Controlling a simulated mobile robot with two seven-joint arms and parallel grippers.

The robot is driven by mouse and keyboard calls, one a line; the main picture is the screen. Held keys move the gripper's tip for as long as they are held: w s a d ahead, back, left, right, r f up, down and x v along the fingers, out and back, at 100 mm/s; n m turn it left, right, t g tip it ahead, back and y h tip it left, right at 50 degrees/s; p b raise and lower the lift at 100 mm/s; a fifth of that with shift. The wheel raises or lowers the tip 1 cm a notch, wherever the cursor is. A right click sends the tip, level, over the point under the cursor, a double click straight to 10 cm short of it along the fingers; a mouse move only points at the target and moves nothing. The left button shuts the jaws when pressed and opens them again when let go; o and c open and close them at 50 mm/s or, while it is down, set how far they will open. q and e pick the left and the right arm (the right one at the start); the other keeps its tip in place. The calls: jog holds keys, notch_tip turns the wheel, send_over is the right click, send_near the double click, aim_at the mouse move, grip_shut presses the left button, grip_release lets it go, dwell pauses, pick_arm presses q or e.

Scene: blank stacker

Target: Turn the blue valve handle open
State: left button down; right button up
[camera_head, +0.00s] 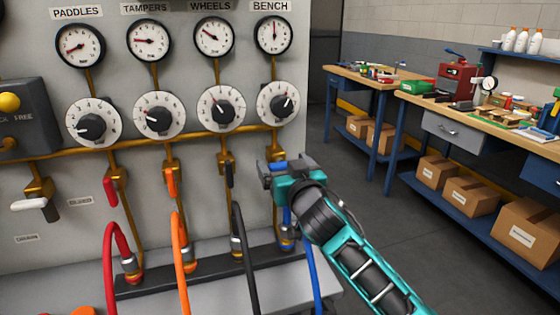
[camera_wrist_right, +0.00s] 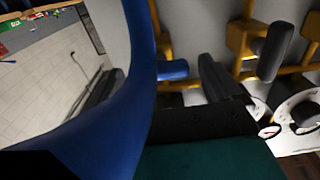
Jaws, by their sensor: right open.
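The blue valve handle shows in the right wrist view as a short blue piece (camera_wrist_right: 172,70) by a brass fitting. In the head view my right gripper (camera_head: 284,165) covers most of this valve, under the BENCH gauge. My right gripper is open, its jaws at the valve's height close to the panel. In the wrist view a dark finger (camera_wrist_right: 222,80) is just right of the blue handle. I cannot tell whether they touch. My left gripper is in neither view.
A blue hose (camera_head: 312,270) hangs below my gripper and crosses close to the wrist camera (camera_wrist_right: 140,60). Black (camera_head: 229,174), orange (camera_head: 171,182) and red (camera_head: 110,191) handles line up left. Dials (camera_head: 278,103) sit above. Open floor (camera_head: 400,225) lies right, before workbenches.

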jog(key=shift+x, duration=1.45)
jog(key=c, duration=1)
jog(key=shift+o, duration=0.2)
